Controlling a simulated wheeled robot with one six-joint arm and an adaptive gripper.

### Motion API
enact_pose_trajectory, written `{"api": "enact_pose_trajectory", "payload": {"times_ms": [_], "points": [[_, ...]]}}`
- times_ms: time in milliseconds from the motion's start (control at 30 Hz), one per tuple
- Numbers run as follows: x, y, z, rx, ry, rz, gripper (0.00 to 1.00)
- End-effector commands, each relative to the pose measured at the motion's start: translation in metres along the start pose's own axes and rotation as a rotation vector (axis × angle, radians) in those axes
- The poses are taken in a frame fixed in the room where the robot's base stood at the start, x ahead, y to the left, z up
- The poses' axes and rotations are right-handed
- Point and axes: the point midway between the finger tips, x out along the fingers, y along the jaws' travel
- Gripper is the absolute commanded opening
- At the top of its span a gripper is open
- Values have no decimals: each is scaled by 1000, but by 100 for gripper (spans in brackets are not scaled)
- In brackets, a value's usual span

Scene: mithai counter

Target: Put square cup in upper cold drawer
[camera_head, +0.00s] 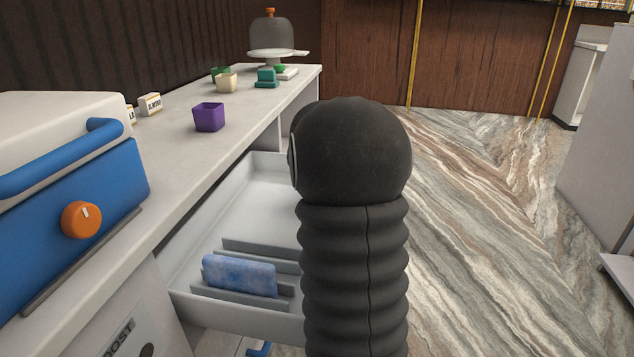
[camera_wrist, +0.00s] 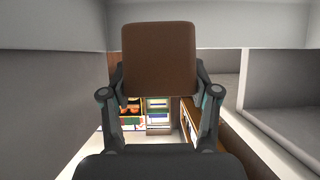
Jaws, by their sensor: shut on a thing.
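My gripper (camera_wrist: 160,98) is shut on a brown square cup (camera_wrist: 158,55), which shows as a flat face with rounded corners between the two fingers in the wrist view. Its inside cannot be seen. In the head view my dark arm hides both the gripper and the held cup. A pale drawer (camera_head: 235,317) stands pulled out under the counter, left of my arm.
The white counter (camera_head: 170,180) carries a purple square cup (camera_head: 208,117), a cream cup (camera_head: 227,83), a green cup (camera_head: 219,73) and small white boxes (camera_head: 150,104). A blue-and-white appliance (camera_head: 70,190) stands at near left. A domed stand (camera_head: 271,45) is at the back. The floor to the right is clear.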

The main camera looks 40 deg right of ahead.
Motion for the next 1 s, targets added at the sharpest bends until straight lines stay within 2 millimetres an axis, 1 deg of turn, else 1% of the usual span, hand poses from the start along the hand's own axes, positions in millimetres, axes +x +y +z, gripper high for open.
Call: {"api": "enact_pose_trajectory", "payload": {"times_ms": [100, 367, 467, 500, 600, 700, 1000], "points": [[5, -1, 11, -2, -1, -1, 34], [11, -2, 22, -2, -1, -1, 34], [15, -2, 30, -3, -2, -3, 34], [19, -2, 37, -3, -2, -2, 34], [25, -2, 47, -2, 0, -2, 34], [27, -2, 51, -1, 0, -3, 34], [27, -2, 51, -1, 0, -3, 34]]}}
